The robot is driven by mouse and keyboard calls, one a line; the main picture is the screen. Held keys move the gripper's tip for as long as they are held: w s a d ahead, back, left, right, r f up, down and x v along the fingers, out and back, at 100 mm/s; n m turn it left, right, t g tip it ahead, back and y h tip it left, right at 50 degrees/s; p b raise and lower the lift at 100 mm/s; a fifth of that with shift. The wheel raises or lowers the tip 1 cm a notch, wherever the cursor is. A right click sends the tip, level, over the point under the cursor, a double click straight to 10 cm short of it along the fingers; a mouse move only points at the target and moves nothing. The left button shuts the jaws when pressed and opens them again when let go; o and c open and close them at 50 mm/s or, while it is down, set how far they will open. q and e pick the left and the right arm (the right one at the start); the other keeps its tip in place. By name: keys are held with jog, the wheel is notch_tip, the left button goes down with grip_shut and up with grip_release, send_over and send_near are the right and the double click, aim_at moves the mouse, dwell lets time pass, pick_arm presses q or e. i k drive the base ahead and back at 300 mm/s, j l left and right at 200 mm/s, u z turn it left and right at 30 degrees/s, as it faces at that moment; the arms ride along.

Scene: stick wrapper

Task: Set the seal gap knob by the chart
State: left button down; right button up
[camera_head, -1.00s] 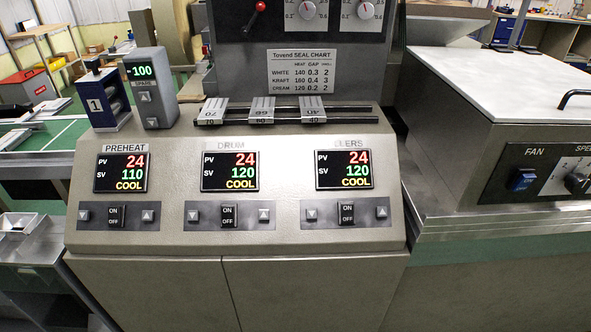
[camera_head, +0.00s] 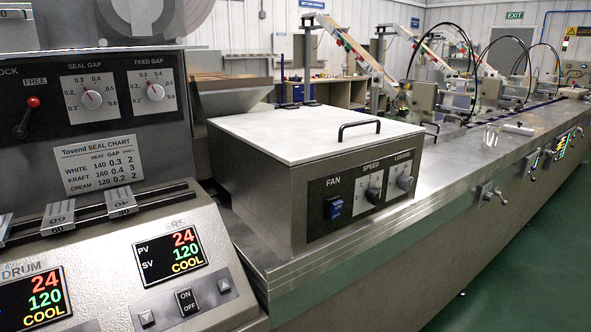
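The seal gap knob (camera_head: 92,99) is a pale round dial with a red pointer on the dark upper panel at the left of the head view. Its pointer leans up and left, near the 0.3 mark as far as I can tell. The Tovend seal chart (camera_head: 98,164) is a white card below it. It lists white 140, 0.3, 2; kraft 160, 0.4, 3; cream 120, 0.2, 2. Neither of my grippers shows in the head view.
The feed gap knob (camera_head: 155,92) sits right of the seal gap knob. A red-tipped lever (camera_head: 27,117) stands at its left. Sliders (camera_head: 58,216) and heater displays (camera_head: 171,250) lie below. A steel box (camera_head: 318,165) with fan and speed controls stands to the right.

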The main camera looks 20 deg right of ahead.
aim_at(91, 98)
jog(key=i+l+z, duration=0.1)
jog(key=l, duration=0.35)
jog(key=i+l+z, duration=0.1)
jog(key=i+l, duration=0.15)
jog(key=l, duration=0.15)
jog(key=i+l, duration=0.15)
jog(key=l, duration=0.3)
jog(key=i+l+z, duration=0.15)
jog(key=l, duration=0.25)
jog(key=i+l+z, duration=0.1)
jog(key=i+l, duration=0.15)
jog(key=l, duration=0.15)
jog(key=i+l+z, duration=0.1)
jog(key=i+l, duration=0.15)
jog(key=k+u, duration=0.3)
jog(key=k, duration=0.2)
jog(key=l+u, duration=0.1)
jog(key=u, duration=0.75)
jog(key=l+u, duration=0.15)
jog(key=u, duration=0.3)
jog(key=l+u, duration=0.1)
jog(key=u, duration=0.3)
